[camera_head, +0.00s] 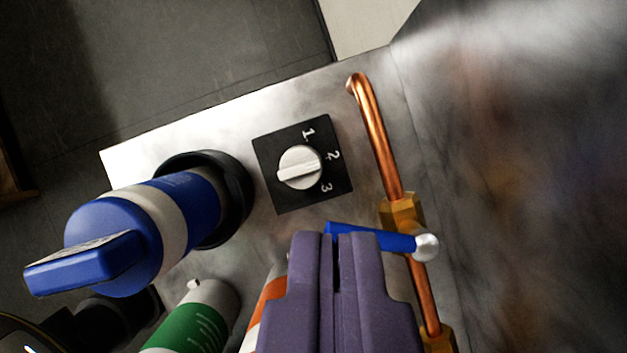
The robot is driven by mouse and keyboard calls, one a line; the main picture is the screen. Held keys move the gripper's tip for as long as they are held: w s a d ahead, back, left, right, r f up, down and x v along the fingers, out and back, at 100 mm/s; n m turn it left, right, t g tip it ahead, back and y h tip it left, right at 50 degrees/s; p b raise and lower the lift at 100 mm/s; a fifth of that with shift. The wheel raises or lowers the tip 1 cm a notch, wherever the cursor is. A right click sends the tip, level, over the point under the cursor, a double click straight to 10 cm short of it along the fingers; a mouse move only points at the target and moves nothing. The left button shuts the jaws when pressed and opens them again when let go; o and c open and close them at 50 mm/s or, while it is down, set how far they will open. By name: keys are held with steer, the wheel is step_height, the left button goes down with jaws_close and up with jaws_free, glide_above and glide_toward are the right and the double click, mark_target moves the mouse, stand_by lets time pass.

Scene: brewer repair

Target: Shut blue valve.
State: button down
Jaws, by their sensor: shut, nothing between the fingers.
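The blue valve handle (400,241) is a flat blue lever with a round silver bolt (426,247) at its right end. It sits on a brass-fitted copper pipe (374,145) and lies across the pipe, pointing left. My gripper (337,240) is purple and shut, with nothing between its fingers. Its fingertips overlap the lever's left part in the picture, and part of the lever is hidden behind them. I cannot tell whether they touch it.
A metal panel (300,110) carries a black dial plate (272,150) with a silver knob (300,168), numbered 1 to 3. A large blue-and-white cylinder (147,222) with a blue handle stands left. A green-and-white cylinder (192,325) and an orange-and-white one (264,310) are below. A brushed metal wall (520,150) rises right.

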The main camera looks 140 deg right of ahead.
mark_target(379, 240)
step_height(379, 240, down, 10)
steer(key=b, duration=0.2)
steer(key=shift+s+d+b, duration=0.15)
steer(key=shift+d+b, duration=0.05)
steer(key=shift+b, duration=0.2)
steer(key=shift+d, duration=0.1)
steer(key=n+p, duration=0.1)
steer(key=s+n+p, duration=0.1)
steer(key=shift+d+r+g+p, duration=0.15)
steer(key=shift+d+g+p, duration=0.15)
steer(key=shift+d+p, duration=0.1)
steer(key=s+d+n+p, duration=0.1)
steer(key=n+p, duration=0.1)
steer(key=shift+s+d+n+g+y, duration=0.3)
steer(key=shift+d+g, duration=0.1)
steer(key=shift+d+f, duration=0.1)
steer(key=shift+f, duration=0.1)
stand_by(0.4)
